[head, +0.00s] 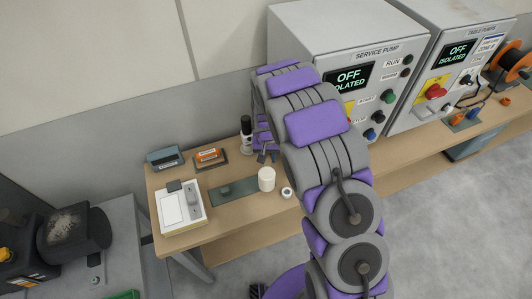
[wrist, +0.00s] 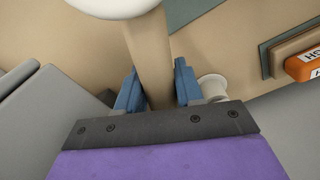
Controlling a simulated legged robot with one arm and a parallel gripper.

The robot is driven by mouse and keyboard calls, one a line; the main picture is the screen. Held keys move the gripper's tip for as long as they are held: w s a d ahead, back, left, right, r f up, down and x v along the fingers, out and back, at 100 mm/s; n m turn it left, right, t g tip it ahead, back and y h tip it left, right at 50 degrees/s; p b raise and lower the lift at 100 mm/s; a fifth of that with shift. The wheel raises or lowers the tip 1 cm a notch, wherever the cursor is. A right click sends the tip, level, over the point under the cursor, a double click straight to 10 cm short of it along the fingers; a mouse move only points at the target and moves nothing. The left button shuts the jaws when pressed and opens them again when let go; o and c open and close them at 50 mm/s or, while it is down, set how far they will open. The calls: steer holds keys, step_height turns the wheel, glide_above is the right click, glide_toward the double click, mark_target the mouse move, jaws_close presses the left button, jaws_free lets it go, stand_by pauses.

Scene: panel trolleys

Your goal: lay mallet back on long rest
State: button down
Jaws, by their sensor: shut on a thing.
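My gripper (wrist: 155,88) is shut on the mallet's pale wooden handle (wrist: 150,50), which runs between its blue fingers in the wrist view. The mallet's white head (wrist: 112,5) is cut off by the top edge there. In the head view a white cylinder (head: 266,178), apparently that head, shows just below the fingers (head: 263,156), over the bench's right part. My arm hides much of the gripper. A dark green plate (head: 222,199) with a raised block lies left of the head. I cannot tell for sure whether it is the long rest.
The wooden bench (head: 176,242) also bears a white box (head: 172,208), a grey-blue tray (head: 165,158), an orange labelled block (head: 208,154) and a small white ring (head: 287,192). A black-topped bottle (head: 246,130) stands near the gripper. The service pump cabinet (head: 340,45) stands behind my arm.

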steer(key=w, duration=0.3)
steer(key=w+a, duration=0.1)
steer(key=shift+w+f, duration=0.25)
steer(key=shift+w, duration=0.05)
steer(key=shift+d+f+b, duration=0.2)
steer(key=shift+f+b, duration=0.1)
steer(key=shift+f, duration=0.15)
step_height(320, 180, down, 3)
steer(key=shift+d+r, duration=0.1)
steer(key=shift+r, duration=0.1)
steer(key=shift+a, duration=0.25)
steer(key=c, duration=1.1)
jaws_free()
steer(key=o, duration=0.4)
steer(key=shift+d, duration=0.2)
